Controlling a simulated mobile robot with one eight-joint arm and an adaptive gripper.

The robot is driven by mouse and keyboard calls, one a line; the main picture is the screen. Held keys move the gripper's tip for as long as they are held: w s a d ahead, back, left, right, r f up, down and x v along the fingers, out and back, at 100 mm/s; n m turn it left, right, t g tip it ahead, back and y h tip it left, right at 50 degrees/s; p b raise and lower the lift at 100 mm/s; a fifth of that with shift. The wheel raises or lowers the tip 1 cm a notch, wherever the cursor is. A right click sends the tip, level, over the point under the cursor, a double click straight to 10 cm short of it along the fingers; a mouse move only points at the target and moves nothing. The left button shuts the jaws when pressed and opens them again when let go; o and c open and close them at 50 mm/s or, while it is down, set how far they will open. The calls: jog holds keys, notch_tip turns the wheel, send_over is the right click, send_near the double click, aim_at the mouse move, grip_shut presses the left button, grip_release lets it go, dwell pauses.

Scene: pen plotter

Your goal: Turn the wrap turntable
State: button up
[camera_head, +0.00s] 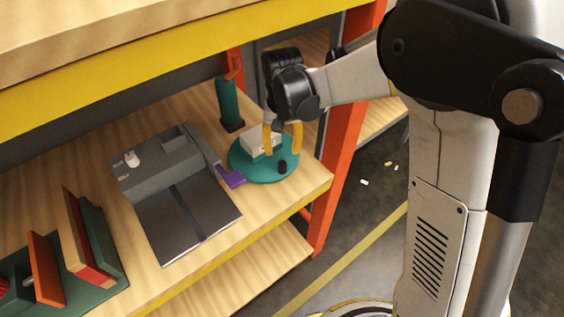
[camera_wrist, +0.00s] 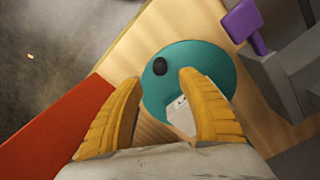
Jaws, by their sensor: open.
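The wrap turntable is a round teal disc (camera_head: 252,173) on the wooden shelf, near its right end. A white box (camera_head: 258,146) rests on it, and a short black knob (camera_head: 282,167) stands near its front edge. My gripper (camera_head: 283,140) has yellow fingers and is open above the disc, close to the box in the head view. In the wrist view the disc (camera_wrist: 218,58) lies beyond my parted fingertips (camera_wrist: 160,82). The black knob (camera_wrist: 160,66) shows just past the gap between them. The white box (camera_wrist: 181,113) is partly hidden by the right finger.
A grey machine with a dark plate (camera_head: 188,215) and a purple handle (camera_head: 233,179) is left of the turntable. A dark green bottle-like dispenser (camera_head: 229,104) stands behind it. An orange post (camera_head: 346,125) rises at the right. A rack (camera_head: 100,245) holds upright boards at lower left.

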aim_at(282, 163)
notch_tip(282, 163, down, 8)
jog(key=b, duration=0.3)
jog(key=shift+f, duration=0.25)
jog(key=shift+c, duration=0.4)
grip_shut()
